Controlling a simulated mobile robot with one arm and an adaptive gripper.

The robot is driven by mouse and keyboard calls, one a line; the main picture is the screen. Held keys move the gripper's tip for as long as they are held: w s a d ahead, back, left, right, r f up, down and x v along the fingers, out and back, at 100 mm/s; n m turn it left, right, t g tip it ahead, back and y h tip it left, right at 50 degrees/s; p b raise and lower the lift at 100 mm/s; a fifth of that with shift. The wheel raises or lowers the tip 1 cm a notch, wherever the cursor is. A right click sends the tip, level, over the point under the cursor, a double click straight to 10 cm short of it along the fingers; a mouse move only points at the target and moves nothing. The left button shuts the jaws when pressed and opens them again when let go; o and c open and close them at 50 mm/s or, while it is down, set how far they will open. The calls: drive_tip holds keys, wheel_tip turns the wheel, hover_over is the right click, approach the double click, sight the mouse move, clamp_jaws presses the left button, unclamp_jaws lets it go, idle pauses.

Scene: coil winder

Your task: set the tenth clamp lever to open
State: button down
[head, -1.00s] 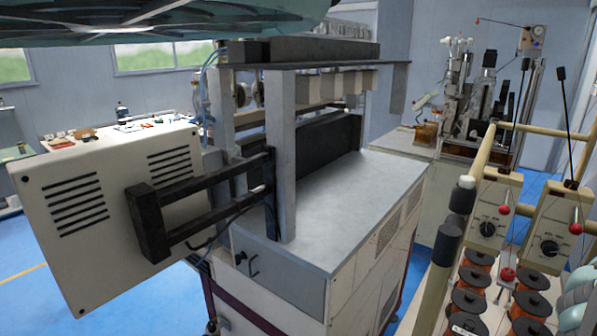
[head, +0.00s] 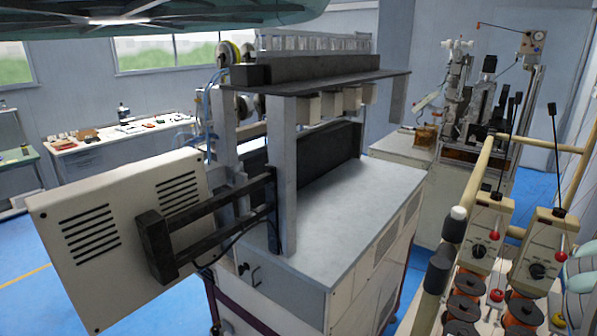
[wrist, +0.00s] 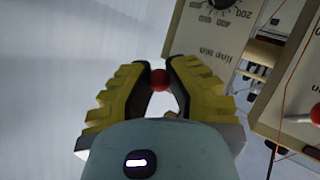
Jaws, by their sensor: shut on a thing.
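My gripper (wrist: 159,70) shows in the wrist view, its yellow-and-black fingers closed around a small red ball knob (wrist: 159,80). Behind it is a beige box (wrist: 207,45) with a dial and the words "line ten". The lever's shaft is hidden by the fingers and my gripper's body, so its angle cannot be told. A neighbouring red knob on a pale lever (wrist: 314,114) is at the right edge, apart from my fingers. In the head view, beige boxes (head: 487,232) with dials and red knobs stand at the right; my gripper is not identifiable there.
In the head view, a large machine with a grey top (head: 350,200) fills the middle. Copper spools (head: 467,283) sit below the boxes, beside a beige rail (head: 455,245). Thin dark rods rise from the boxes. Blue floor (head: 30,245) is clear at left.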

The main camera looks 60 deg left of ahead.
drive_tip(key=shift+w+r+n+g+b, duration=0.15)
drive_tip(key=shift+r+n+g+b, duration=0.3)
drive_tip(key=shift+g, duration=0.55)
drive_tip(key=shift+w+r+n+g+b, duration=0.1)
drive_tip(key=shift+r+n+g+b, duration=0.3)
drive_tip(key=shift+g, duration=0.6)
drive_tip(key=shift+r, duration=0.2)
drive_tip(key=c, duration=0.9)
unclamp_jaws()
drive_tip(key=shift+o, duration=0.2)
drive_tip(key=shift+p, duration=0.4)
